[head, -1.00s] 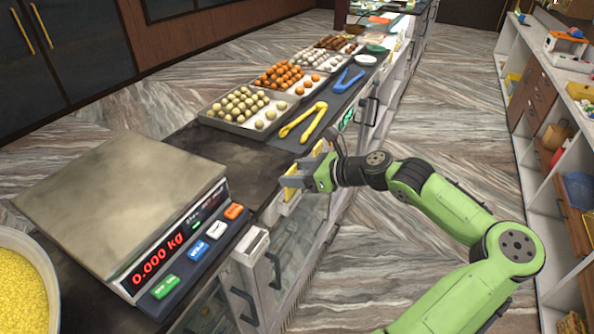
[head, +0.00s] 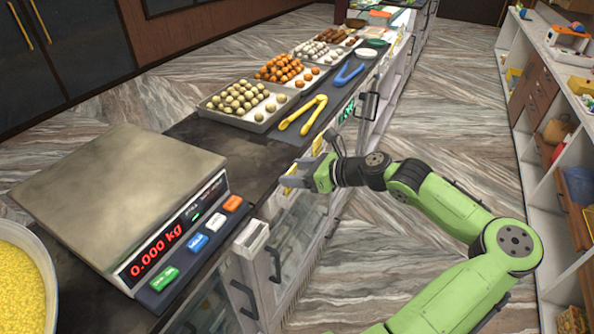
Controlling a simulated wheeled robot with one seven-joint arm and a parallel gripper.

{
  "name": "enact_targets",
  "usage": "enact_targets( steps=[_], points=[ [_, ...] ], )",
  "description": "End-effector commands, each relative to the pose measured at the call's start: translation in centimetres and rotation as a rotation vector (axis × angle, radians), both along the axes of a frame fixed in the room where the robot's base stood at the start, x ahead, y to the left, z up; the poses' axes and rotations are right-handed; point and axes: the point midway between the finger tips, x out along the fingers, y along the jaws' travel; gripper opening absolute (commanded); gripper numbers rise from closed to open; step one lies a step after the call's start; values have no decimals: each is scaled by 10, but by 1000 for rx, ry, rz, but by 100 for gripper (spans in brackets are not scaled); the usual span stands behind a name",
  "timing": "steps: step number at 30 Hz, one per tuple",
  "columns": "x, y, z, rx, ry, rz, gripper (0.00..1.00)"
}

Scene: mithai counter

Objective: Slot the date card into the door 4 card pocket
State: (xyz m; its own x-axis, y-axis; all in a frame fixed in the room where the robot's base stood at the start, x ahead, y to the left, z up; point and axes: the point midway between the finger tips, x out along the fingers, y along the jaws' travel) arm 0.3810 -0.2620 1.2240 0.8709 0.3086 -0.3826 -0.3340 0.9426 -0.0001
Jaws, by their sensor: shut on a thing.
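My gripper (head: 295,176) is at the counter's front edge, right of centre. It is shut on the date card (head: 289,188), a small yellow piece showing at the fingertips and mostly hidden by them. Another bit of yellow (head: 318,145) shows just behind the gripper; I cannot tell what it is. A pale card pocket (head: 251,238) with a dark slot is on the nearer door front, below and left of the gripper. Door numbers are not readable, so I cannot tell which is door 4. Whether the card touches a pocket is hidden.
A scale (head: 125,195) and a bowl of yellow grains (head: 20,290) stand on the near counter. Sweet trays (head: 235,122), yellow tongs (head: 303,115) and blue tongs (head: 348,75) lie farther back. Shelves (head: 540,170) line the right; the floor between is clear.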

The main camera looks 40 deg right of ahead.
Motion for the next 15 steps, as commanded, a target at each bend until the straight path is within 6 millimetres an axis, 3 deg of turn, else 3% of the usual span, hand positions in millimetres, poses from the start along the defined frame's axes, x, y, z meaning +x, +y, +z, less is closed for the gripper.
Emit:
enact_targets(
  steps=[5, 6, 11, 15],
  points=[
    [0, 0, 0, 0, -1, 0, 34],
    [0, 0, 0, 0, -1, 0, 67],
    [0, 0, 0, 0, -1, 0, 92],
    [0, 0, 0, 0, -1, 0, 92]
  ],
)
